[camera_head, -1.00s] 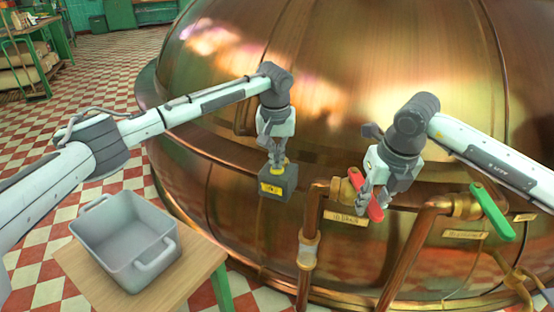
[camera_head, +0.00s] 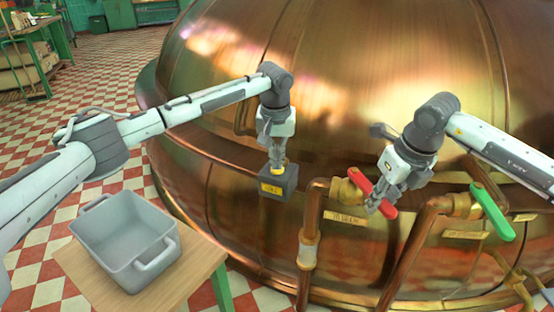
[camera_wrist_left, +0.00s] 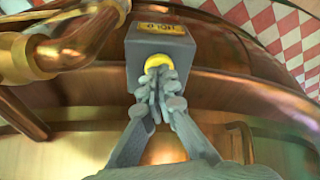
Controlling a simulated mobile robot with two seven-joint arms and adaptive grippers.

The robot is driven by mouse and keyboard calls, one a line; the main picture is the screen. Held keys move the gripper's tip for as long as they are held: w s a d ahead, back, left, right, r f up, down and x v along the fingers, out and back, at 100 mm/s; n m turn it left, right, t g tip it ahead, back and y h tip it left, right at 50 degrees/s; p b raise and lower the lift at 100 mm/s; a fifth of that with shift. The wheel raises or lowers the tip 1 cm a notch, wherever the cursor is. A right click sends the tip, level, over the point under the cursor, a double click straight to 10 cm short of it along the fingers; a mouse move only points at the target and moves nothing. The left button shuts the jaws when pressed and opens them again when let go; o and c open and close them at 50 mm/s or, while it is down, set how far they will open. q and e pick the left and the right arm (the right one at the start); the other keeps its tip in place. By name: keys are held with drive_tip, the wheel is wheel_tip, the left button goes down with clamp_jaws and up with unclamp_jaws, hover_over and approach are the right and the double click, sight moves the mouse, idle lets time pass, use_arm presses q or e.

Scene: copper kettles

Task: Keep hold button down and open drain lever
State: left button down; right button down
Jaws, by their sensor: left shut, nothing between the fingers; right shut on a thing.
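The hold button, a yellow knob (camera_wrist_left: 158,66), sits on a dark grey box (camera_head: 278,187) with a yellow label on the kettle's side. My left gripper (camera_head: 276,163) is shut and empty, its fingertips against the button in the left wrist view (camera_wrist_left: 158,86). How deep the button sits is hard to tell. The red lever (camera_head: 390,212) is on a brass valve above a brass plate, probably the drain plate, though its lettering is blurred. It slants down to the right. My right gripper (camera_head: 374,204) is shut on it and hides its middle.
A green lever (camera_head: 492,212) on a second valve stands right of the red one. Copper pipes (camera_head: 311,222) run down below the valves. A grey tub (camera_head: 98,245) rests on a wooden table (camera_head: 190,280) at the lower left.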

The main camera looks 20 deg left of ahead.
drive_tip(key=c, duration=1.1)
unclamp_jaws()
drive_tip(key=shift+r, duration=0.1)
use_arm(q)
wheel_tip(320, 180, up, 6)
drive_tip(key=p, duration=0.6)
drive_tip(key=shift+f+p, duration=0.1)
drive_tip(key=shift+p, duration=0.3)
use_arm(e)
drive_tip(key=v, duration=0.4)
drive_tip(key=w+a+v, duration=0.1)
drive_tip(key=v, duration=0.1)
drive_tip(key=shift+d+r, duration=0.1)
drive_tip(key=shift+r, duration=0.3)
use_arm(q)
drive_tip(key=shift+r, duration=0.2)
use_arm(e)
drive_tip(key=shift+f, duration=0.25)
use_arm(q)
wheel_tip(320, 180, up, 10)
drive_tip(key=shift+f, duration=0.15)
use_arm(e)
drive_tip(key=shift+w, duration=0.1)
